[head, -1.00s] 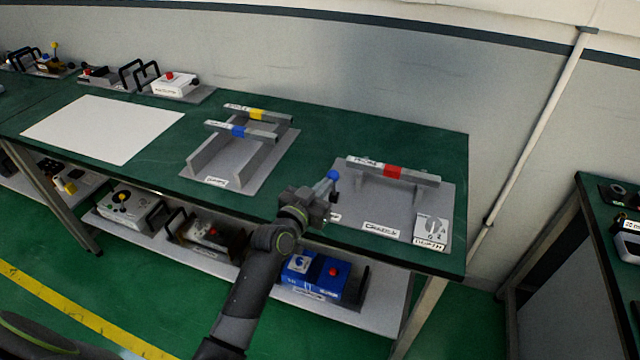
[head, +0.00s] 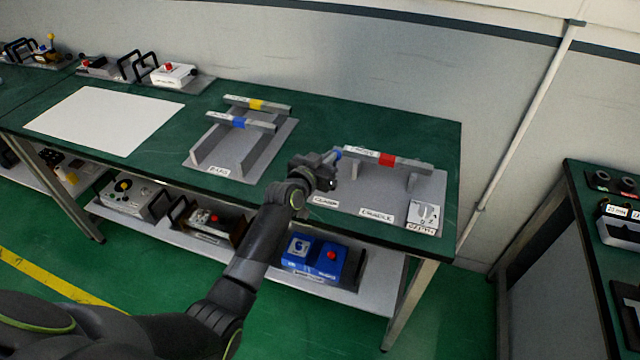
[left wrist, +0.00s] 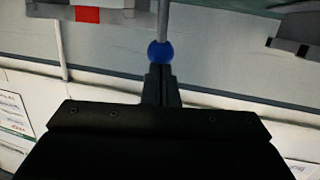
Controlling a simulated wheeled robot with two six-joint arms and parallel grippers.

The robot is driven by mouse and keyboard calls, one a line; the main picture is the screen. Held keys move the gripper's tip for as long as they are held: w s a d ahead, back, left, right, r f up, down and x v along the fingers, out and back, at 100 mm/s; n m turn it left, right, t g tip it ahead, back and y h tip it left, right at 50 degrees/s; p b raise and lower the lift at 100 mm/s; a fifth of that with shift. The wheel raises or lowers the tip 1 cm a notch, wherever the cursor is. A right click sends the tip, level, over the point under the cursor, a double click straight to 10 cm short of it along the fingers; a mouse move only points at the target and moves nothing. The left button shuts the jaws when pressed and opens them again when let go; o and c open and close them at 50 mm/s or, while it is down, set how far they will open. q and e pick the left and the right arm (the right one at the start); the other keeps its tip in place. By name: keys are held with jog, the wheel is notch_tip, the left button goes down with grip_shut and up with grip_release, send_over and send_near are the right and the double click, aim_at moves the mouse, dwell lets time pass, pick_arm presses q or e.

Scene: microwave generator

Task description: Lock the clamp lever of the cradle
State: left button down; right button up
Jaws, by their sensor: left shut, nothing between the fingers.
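The cradle (head: 352,212) is a grey plate with two posts at the right of the green bench. A grey bar with a red band (head: 387,160) lies across the posts. The clamp lever's blue ball knob (head: 338,154) shows beside the bar's left end. In the left wrist view the blue knob (left wrist: 160,53) sits on a thin grey rod, just past my fingertips. My left gripper (head: 332,168) is shut and empty, right at the knob, seemingly touching it. The gripper hides the lever's lower part in the head view. My right gripper is not in view.
A white box with a dial (head: 424,217) stands at the cradle's right front corner. A second rack (head: 238,165) with blue- and yellow-banded bars is to the left. A white sheet (head: 103,124) lies farther left. A blue box (head: 313,257) is on the lower shelf.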

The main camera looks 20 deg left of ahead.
pick_arm(q)
jog(key=shift+w+r, duration=0.15)
jog(key=shift+w, duration=0.05)
dwell(0.6)
jog(key=shift+r, duration=0.1)
